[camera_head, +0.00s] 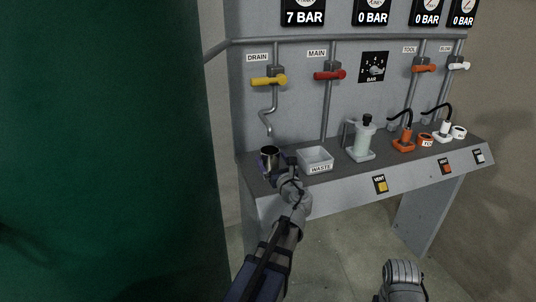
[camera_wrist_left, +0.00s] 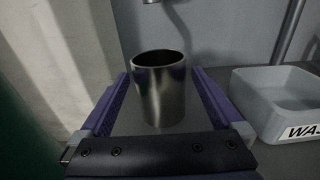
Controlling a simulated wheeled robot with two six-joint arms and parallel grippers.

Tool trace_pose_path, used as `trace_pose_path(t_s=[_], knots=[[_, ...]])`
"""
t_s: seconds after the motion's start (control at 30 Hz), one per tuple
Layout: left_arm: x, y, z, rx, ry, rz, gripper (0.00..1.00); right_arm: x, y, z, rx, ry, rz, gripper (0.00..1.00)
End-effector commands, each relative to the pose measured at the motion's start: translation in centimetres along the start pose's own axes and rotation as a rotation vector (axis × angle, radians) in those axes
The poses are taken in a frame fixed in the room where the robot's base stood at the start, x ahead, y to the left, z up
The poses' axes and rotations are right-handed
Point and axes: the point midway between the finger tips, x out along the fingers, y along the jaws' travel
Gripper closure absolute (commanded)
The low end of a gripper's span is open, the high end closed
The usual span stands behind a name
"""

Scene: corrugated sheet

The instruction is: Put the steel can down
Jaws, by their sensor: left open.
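The steel can (camera_head: 269,157) stands upright on the left end of the grey bench, below the bent drain pipe. In the left wrist view the can (camera_wrist_left: 160,90) sits between the two purple fingers, with a gap visible on each side. My left gripper (camera_head: 271,163) is open around the can; its fingers (camera_wrist_left: 163,105) do not appear to press on it. At the bottom right of the head view a grey part of my other arm shows, but no right fingers are visible.
A white waste tray (camera_head: 315,160) stands just right of the can, and its wall is close in the left wrist view (camera_wrist_left: 275,103). A clear bottle unit (camera_head: 362,140) and orange and white fittings stand farther right. The panel with the yellow drain valve (camera_head: 268,80) rises behind.

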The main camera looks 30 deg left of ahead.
Motion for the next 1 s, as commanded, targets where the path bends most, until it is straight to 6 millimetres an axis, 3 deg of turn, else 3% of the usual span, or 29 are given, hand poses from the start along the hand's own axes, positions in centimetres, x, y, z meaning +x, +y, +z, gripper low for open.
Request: trace_pose_path(t_s=[0.1, 0.33, 1.0], knots=[[-2.8, 0.2, 0.0, 0.000, 0.000, -0.002, 0.00, 0.0, 0.0, 0.0, 0.000, 0.000, 0.000, 0.50], [-5.8, 0.1, 0.0, 0.000, 0.000, -0.002, 0.00, 0.0, 0.0, 0.0, 0.000, 0.000, 0.000, 0.50], [-6.5, 0.0, 0.0, 0.000, 0.000, 0.001, 0.00, 0.0, 0.0, 0.0, 0.000, 0.000, 0.000, 0.50]])
